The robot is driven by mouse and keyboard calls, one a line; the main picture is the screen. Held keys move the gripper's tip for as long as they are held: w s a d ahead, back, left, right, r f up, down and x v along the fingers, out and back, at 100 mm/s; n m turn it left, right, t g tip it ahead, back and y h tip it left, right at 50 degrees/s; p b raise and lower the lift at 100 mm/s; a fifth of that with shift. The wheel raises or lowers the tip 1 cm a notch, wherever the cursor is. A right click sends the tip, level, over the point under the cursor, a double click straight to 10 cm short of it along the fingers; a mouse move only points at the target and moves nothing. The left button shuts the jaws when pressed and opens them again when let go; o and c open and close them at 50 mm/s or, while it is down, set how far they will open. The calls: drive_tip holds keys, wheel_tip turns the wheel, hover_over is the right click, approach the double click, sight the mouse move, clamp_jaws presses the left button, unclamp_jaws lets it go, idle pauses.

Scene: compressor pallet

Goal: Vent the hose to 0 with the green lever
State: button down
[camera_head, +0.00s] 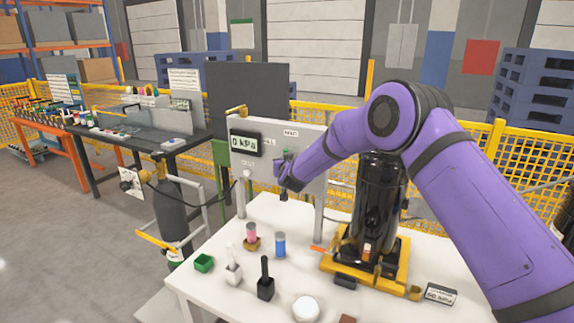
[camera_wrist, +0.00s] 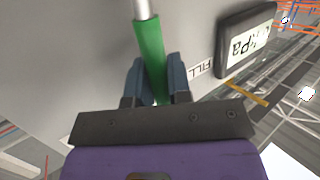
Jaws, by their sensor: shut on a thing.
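The green lever (camera_wrist: 150,45) shows in the wrist view as a green grip on a metal rod in front of a grey panel. My gripper (camera_wrist: 160,80) has a blue-grey finger on each side of the green grip and is shut on it. In the head view my gripper (camera_head: 285,172) is at the front of the grey panel (camera_head: 310,139), and the lever is mostly hidden there. The display (camera_head: 245,143) on the panel reads 0 kPa. The hose is not clearly seen.
A grey gas cylinder (camera_head: 177,215) stands to the left.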

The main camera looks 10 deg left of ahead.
idle(0.3)
drive_tip(key=c, duration=1.1)
unclamp_jaws()
drive_tip(key=shift+o, duration=0.2)
drive_tip(key=shift+s, duration=0.1)
drive_tip(key=v, duration=1)
drive_tip(key=shift+s, duration=0.3)
drive_tip(key=shift+r, duration=0.1)
